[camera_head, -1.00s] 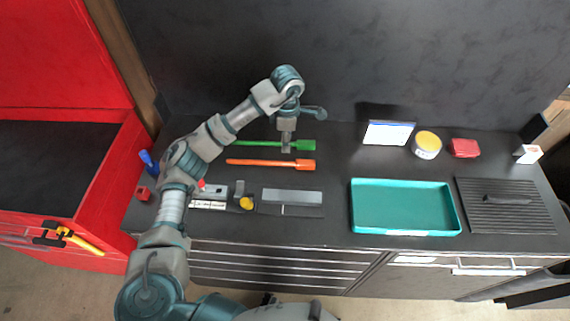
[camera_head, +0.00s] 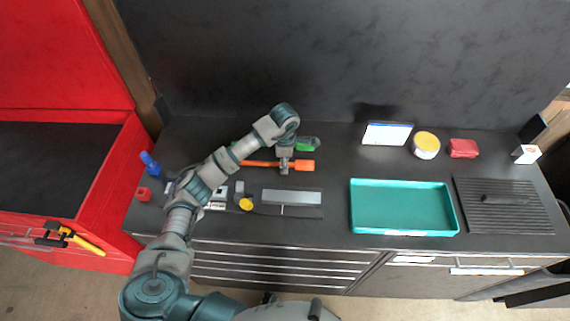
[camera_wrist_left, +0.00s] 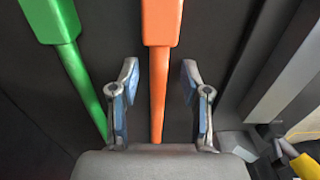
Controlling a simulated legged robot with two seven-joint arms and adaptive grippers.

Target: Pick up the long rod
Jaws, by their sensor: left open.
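An orange rod (camera_head: 262,163) with a wide block end lies on the dark worktop. A green rod with a similar block end (camera_head: 308,144) lies behind it, largely hidden by my left arm in the head view. I cannot tell which one is the long rod. My left gripper (camera_head: 284,171) is open over the orange rod near its block end. In the left wrist view the orange shaft (camera_wrist_left: 158,85) runs between the open fingers (camera_wrist_left: 159,68), with no visible contact. The green rod (camera_wrist_left: 75,70) lies outside them to the left. My right gripper is not in view.
A grey flat bar (camera_head: 291,197) and a yellow round piece (camera_head: 246,204) lie in front of the rods. A teal tray (camera_head: 354,207) and a ribbed dark plate (camera_head: 500,222) are to the right. A yellow-lidded tub (camera_head: 426,144) stands behind the tray. A dark wall closes the back.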

